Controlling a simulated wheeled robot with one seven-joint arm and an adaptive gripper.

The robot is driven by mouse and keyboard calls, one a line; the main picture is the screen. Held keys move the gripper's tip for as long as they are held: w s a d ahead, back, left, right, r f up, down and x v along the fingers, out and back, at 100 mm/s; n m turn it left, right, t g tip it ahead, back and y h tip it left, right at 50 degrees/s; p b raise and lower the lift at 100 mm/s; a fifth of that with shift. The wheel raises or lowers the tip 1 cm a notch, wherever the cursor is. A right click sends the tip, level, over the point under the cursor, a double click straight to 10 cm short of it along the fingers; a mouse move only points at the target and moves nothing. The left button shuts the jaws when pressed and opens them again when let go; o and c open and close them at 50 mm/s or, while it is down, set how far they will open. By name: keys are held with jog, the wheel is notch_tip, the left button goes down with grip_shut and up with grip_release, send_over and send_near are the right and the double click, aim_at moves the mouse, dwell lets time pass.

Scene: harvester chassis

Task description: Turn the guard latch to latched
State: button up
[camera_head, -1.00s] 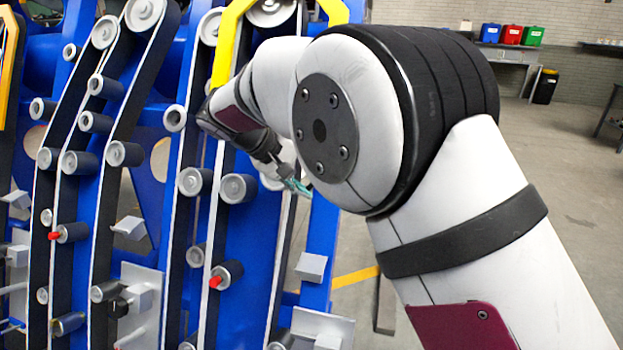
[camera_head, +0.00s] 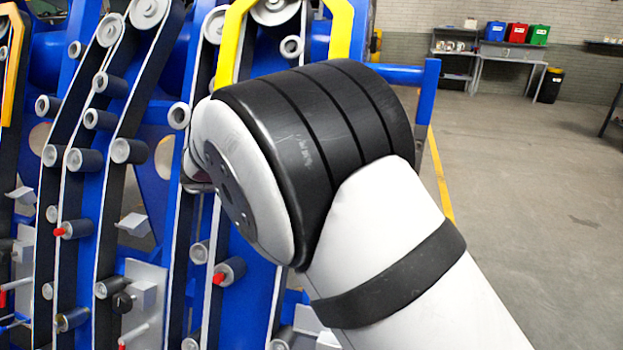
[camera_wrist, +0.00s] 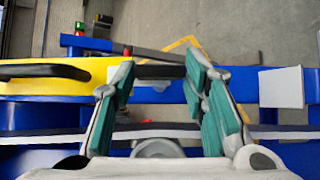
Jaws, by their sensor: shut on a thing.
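In the wrist view my gripper (camera_wrist: 160,71) has its two teal-padded fingers on either side of a short dark bar, which I take to be the guard latch (camera_wrist: 158,73). The fingers look shut on it across its length. The latch lies beside the blue frame, to the right of the yellow guard (camera_wrist: 60,84). In the head view the guard (camera_head: 231,40) stands at the top centre. There my own arm hides the gripper and the latch. The latch's exact angle is hard to tell.
The blue harvester frame (camera_head: 426,110) with belts and rollers fills the left. A black handle (camera_wrist: 45,71) sits on the guard, and a grey bar with a red end (camera_wrist: 150,53) lies just beyond the latch. Open floor (camera_head: 520,200) lies to the right.

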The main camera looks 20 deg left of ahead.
dwell(0.4)
jog(key=o, duration=1.2)
jog(key=shift+c, duration=0.2)
jog(key=v, duration=1.2)
jog(key=shift+f, duration=0.1)
